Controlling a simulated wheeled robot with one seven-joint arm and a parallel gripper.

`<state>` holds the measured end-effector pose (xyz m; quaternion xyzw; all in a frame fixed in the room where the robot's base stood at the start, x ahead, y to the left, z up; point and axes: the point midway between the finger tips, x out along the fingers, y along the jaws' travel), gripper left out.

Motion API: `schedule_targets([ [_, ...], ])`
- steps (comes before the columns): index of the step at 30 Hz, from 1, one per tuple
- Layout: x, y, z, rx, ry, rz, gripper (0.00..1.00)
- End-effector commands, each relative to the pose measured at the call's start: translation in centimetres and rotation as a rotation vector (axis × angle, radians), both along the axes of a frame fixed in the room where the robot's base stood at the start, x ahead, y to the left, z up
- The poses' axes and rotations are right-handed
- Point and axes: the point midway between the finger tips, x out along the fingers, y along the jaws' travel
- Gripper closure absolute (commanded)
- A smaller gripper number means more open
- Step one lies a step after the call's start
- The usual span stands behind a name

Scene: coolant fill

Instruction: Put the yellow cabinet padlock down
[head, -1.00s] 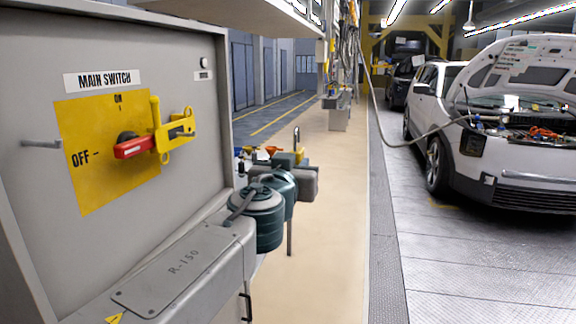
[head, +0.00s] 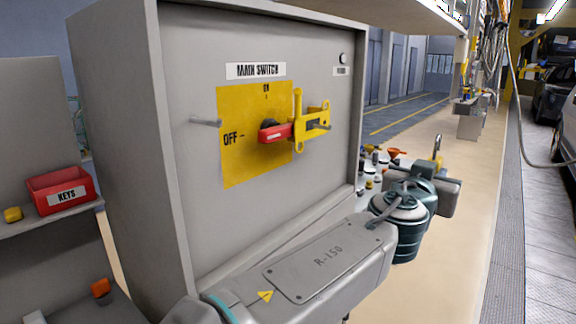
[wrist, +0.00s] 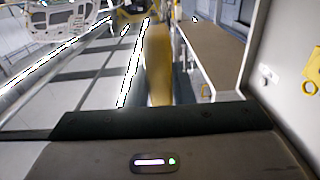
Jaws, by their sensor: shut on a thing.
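The yellow padlock (head: 438,158), with its shackle upward, shows above the far end of my arm in the head view. My gripper (head: 437,172) is shut on it and holds it up, clear of any surface that I can make out. The fingers are small and partly hidden behind my arm links. In the wrist view the padlock (wrist: 158,65) is a blurred yellow upright shape beyond the dark gripper body.
A grey cabinet with a MAIN SWITCH panel (head: 253,135), red handle and yellow hasp stands in the middle. At left, a red KEYS bin (head: 62,190) sits on a shelf beside a small yellow object (head: 13,214). Bottles and orange-topped items crowd behind my arm.

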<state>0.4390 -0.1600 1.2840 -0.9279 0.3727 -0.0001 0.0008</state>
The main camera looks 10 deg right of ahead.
Motion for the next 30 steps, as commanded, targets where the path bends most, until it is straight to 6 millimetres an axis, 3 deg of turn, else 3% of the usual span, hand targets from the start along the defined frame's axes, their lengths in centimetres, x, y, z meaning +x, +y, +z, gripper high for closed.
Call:
schedule_targets([
  [5,3.6,5.9,-2.3,-0.008,0.005,0.107,1.0],
  [9,6.9,11.0,-6.2,-0.009,0.005,0.206,1.0],
  [15,10.1,15.6,-12.2,-0.008,0.006,0.306,1.0],
  [23,12.4,18.3,-20.6,-0.008,0.006,0.393,1.0],
  [30,13.1,18.1,-28.3,-0.008,0.006,0.44,1.0],
])
